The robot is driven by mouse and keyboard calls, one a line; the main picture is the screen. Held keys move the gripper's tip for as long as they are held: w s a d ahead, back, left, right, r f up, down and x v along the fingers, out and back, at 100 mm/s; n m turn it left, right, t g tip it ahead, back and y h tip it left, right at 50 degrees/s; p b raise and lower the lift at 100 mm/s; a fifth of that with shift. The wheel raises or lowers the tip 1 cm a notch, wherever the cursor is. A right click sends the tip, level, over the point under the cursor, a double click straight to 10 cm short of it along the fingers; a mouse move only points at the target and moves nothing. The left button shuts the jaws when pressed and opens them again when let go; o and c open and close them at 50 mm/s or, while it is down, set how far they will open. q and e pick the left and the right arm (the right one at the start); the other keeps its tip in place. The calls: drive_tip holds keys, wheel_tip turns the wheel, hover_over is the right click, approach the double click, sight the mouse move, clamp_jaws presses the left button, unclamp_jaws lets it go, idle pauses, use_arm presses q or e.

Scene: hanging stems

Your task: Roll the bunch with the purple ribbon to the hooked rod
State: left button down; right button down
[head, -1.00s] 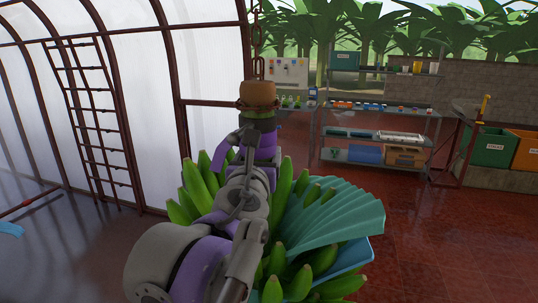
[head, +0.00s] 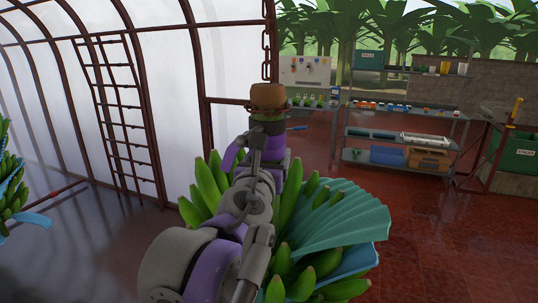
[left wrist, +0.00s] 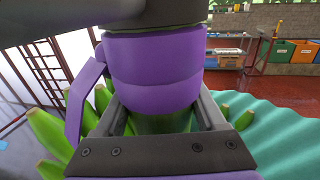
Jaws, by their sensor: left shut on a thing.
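The bunch with the purple ribbon (head: 275,143) hangs upright from a chain, its green bananas (head: 207,186) spreading below the stem. The ribbon wraps the stem under a brown stem top (head: 268,96); it also fills the left wrist view (left wrist: 155,65), with a loose tail at its left. My left gripper (head: 258,168) is shut on the stem at the ribbon's lower part. Its fingers (left wrist: 165,122) show on both sides of the stem in the left wrist view. A red rod (head: 68,189) runs low at the left; I cannot make out a hook on it. My right gripper is out of view.
Another banana bunch (head: 10,180) shows at the left edge, with a blue sheet by it. Teal and blue sheets (head: 335,215) cover the held bunch's right side. A shelf rack (head: 400,125) and a green crate (head: 515,152) stand right. The red floor between is clear.

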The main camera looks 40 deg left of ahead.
use_arm(q)
unclamp_jaws()
drive_tip(key=shift+a, duration=0.15)
drive_tip(key=shift+s+d, duration=0.2)
drive_tip(key=shift+s, duration=0.05)
drive_tip(key=b+v, duration=0.2)
drive_tip(key=v, duration=0.7)
drive_tip(key=shift+s+f, duration=0.15)
drive_tip(key=shift+s+d, duration=0.25)
drive_tip(key=shift+s, duration=0.2)
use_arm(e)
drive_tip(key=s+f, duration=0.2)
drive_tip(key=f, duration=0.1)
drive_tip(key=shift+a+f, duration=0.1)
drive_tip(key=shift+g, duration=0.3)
